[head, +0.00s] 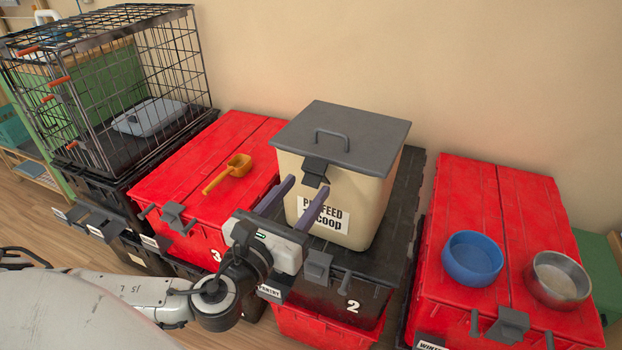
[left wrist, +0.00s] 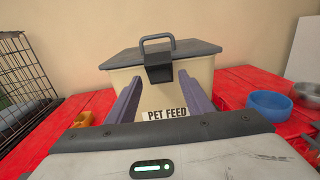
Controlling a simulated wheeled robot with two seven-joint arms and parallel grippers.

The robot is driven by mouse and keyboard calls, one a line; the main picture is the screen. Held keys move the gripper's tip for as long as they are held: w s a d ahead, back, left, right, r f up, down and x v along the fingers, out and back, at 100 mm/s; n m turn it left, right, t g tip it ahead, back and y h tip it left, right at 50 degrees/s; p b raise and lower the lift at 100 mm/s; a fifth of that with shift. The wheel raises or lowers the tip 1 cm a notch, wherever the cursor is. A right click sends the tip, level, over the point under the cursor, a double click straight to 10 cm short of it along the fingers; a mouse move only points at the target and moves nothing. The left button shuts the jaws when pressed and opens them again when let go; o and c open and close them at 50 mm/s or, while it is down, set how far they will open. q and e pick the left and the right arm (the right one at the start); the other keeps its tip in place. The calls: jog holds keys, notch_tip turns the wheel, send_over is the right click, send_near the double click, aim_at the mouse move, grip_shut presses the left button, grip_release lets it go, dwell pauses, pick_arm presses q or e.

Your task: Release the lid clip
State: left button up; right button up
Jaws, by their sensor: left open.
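A cream pet feed bin (head: 355,215) with a grey lid (head: 342,135) stands upright on a dark tote lid. A dark lid clip (head: 315,172) hangs over the middle of the bin's front rim and appears closed; it also shows in the left wrist view (left wrist: 158,68). My left gripper (head: 286,190) is open and empty in front of the bin. In the left wrist view its two fingers (left wrist: 163,90) point at the bin's front, one on each side of the clip and a little below it, apart from the clip. My right gripper is not in view.
An orange scoop (head: 228,174) lies on the red tote (head: 180,165) at left. A blue bowl (head: 472,258) and a metal bowl (head: 558,279) sit on the right red tote (head: 500,190). A wire cage (head: 110,85) stands at the back left.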

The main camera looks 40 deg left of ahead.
aim_at(310, 183)
pick_arm(q)
jog(key=shift+w+a, duration=0.15)
jog(key=shift+w, duration=0.8)
jog(key=shift+w+a, duration=0.15)
jog(key=shift+w, duration=0.8)
